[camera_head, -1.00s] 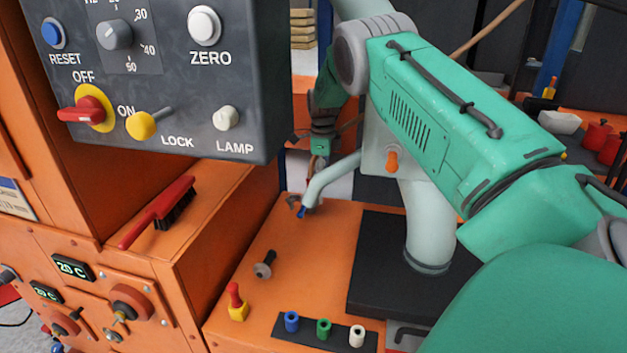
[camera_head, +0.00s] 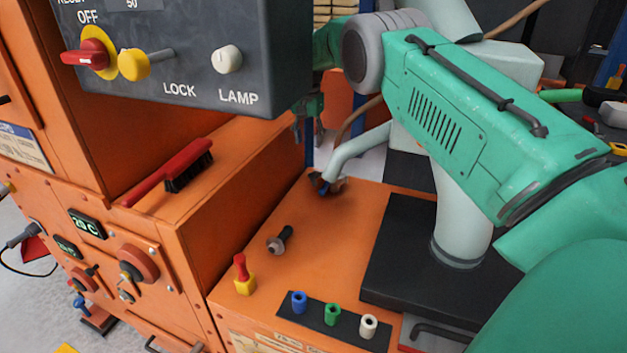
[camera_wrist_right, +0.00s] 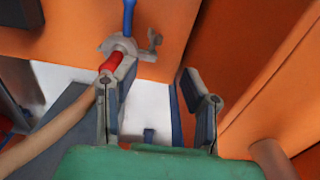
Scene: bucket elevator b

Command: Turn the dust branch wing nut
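A pale grey branch pipe (camera_head: 355,148) slopes down to a small dark clamp with a blue part (camera_head: 322,184) at the back of the orange deck. In the right wrist view a grey metal clamp (camera_wrist_right: 122,45) sits below a blue rod (camera_wrist_right: 128,14). A small wing-shaped piece (camera_wrist_right: 152,43), which looks like the wing nut, sticks out at its right. My right gripper (camera_head: 310,128) is above and slightly left of the pipe end. In the wrist view its two fingers (camera_wrist_right: 158,105) are wide apart with nothing gripped, and the wing piece lies beyond them. My left gripper is not in view.
A dark control box (camera_head: 200,50) overhangs the left side, close to my right gripper. A tan hose with a red end (camera_wrist_right: 112,62) runs beside the left finger.

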